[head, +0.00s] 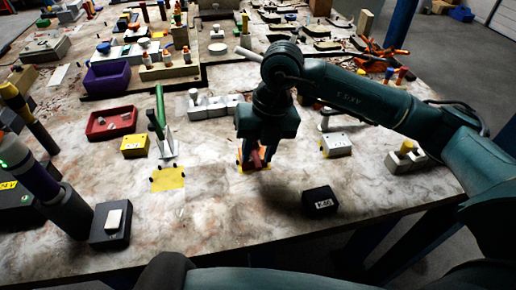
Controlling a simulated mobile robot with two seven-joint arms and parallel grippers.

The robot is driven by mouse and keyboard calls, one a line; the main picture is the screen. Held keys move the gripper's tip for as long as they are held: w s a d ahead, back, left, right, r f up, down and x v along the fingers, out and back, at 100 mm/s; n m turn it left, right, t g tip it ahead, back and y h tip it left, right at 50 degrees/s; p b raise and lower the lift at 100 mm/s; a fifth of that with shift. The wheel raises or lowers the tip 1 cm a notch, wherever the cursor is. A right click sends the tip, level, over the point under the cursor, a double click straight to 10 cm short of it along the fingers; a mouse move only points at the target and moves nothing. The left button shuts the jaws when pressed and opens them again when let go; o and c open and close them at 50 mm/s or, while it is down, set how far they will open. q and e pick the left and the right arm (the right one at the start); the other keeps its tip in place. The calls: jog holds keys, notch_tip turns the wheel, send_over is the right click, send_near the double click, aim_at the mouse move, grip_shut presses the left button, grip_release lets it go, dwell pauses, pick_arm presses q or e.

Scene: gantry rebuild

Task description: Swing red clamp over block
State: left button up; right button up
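My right arm reaches in from the right, and its gripper (256,155) points down over the middle of the table. A small dark red piece (263,156), which looks like the red clamp, shows right at the gripper's lower end, above a yellow patch. The wrist hides most of it, so I cannot tell whether the fingers touch it or are shut on it. I cannot make out a block beneath it. My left gripper is not in view.
A yellow pad (167,177) with a green-handled tool (161,108) behind it lies left of the gripper. A grey block (336,145) and a black box (319,201) are to the right. A red tray (111,122) and a purple bin (107,77) stand left.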

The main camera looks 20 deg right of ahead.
notch_tip(320, 180, up, 13)
jog(key=d, duration=0.2)
jog(key=shift+s+d, duration=0.15)
jog(key=shift+d, duration=0.15)
jog(key=shift+f, duration=0.1)
